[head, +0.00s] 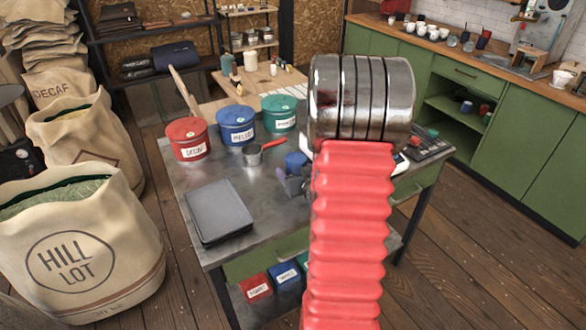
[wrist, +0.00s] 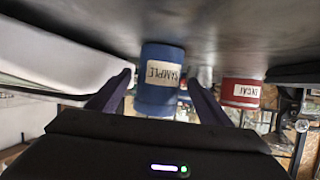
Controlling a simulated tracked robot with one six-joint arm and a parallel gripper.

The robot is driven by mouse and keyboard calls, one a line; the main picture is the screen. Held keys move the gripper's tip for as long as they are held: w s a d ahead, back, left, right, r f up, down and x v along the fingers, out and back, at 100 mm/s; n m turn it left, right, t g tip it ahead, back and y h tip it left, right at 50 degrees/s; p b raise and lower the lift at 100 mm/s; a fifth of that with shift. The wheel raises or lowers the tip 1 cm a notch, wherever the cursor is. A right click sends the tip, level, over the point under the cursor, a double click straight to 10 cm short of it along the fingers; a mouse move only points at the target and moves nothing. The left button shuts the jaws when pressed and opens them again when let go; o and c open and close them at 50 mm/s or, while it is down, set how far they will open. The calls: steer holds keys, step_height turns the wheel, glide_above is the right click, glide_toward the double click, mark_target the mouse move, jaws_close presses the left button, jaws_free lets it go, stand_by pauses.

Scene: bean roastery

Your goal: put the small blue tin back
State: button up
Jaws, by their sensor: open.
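The small blue tin (head: 296,162) stands on the grey metal table (head: 196,263), partly hidden behind my arm in the head view. In the wrist view, which is upside down, the blue tin (wrist: 160,102) carries a white label reading SAMPLE. My gripper (wrist: 160,80) is open, with one finger on each side of the tin and a small gap showing at both sides. In the head view my gripper (head: 290,184) is low over the table, just in front of the tin and partly covered by my arm.
Larger red (head: 188,139), blue (head: 236,126) and green (head: 279,113) tins stand at the table's back. A scoop (head: 253,154) and a dark flat tray (head: 217,211) lie nearby. Labelled red (head: 256,287) and blue (head: 285,273) containers sit below the tabletop. Sacks stand left.

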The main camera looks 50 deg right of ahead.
steer(key=shift+s, duration=0.1)
steer(key=shift+c, duration=0.2)
steer(key=c, duration=1.3)
steer(key=shift+r, duration=0.1)
steer(key=shift+c, duration=0.2)
steer(key=shift+r, duration=5)
